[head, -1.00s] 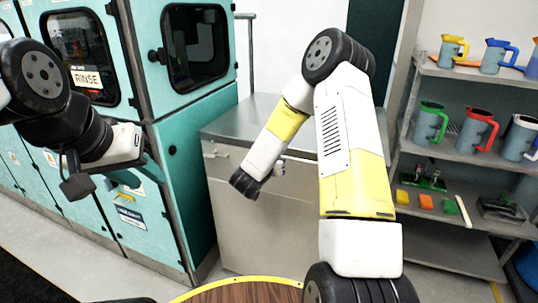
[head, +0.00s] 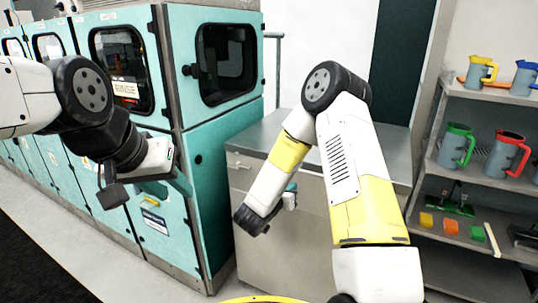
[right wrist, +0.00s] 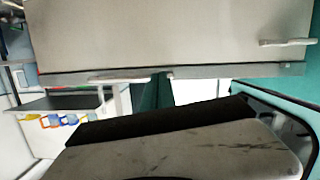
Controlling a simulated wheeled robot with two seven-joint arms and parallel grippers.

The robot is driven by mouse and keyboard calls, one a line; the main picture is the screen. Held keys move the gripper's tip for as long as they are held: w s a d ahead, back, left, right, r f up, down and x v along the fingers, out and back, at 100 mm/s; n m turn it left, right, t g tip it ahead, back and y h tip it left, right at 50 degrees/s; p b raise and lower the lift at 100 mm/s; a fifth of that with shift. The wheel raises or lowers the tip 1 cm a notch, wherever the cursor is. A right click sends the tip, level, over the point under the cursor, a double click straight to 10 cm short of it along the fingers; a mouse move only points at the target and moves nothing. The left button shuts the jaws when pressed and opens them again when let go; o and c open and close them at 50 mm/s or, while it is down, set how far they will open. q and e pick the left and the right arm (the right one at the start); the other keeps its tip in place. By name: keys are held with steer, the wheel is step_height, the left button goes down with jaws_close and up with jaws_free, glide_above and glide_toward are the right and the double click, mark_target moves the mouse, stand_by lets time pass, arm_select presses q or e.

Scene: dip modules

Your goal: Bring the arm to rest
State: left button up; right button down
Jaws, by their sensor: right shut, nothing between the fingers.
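My right arm (head: 345,150) is folded, with its elbow high and its forearm slanting down to the left in the head view. My right gripper (head: 290,197) is small and partly hidden behind the black wrist, in front of the steel cabinet. It is shut and holds nothing. My left arm (head: 85,100) comes in from the left. My left gripper (head: 178,180) is in front of the teal machine, seen from the side, so its jaw opening cannot be told.
A teal machine (head: 225,150) with dark windows stands at the left. A steel cabinet (head: 262,130) is behind my right arm. A shelf rack (head: 500,95) with colored jugs stands at the right. Bare floor (head: 60,225) shows at lower left.

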steer(key=s+d+r+g+h, duration=0.45)
steer(key=s+d+r, duration=0.25)
steer(key=d+r, duration=0.25)
steer(key=s+d+r+g+y, duration=0.25)
steer(key=s+d+g, duration=0.3)
steer(key=s, duration=0.45)
steer(key=s+a+r+n+g+y, duration=0.1)
steer(key=s+a+y, duration=0.2)
steer(key=s, duration=0.2)
steer(key=s+a+r+n+y, duration=0.1)
steer(key=s+a+r+y, duration=0.15)
steer(key=s, duration=0.25)
steer(key=s+a+r+n+t+y, duration=0.2)
steer(key=a+r+n+t+y, duration=0.1)
steer(key=a+r+y, duration=0.3)
steer(key=a+t+y, duration=0.1)
steer(key=a, duration=0.1)
steer(key=shift+a+r, duration=0.15)
steer(key=shift+a, duration=0.15)
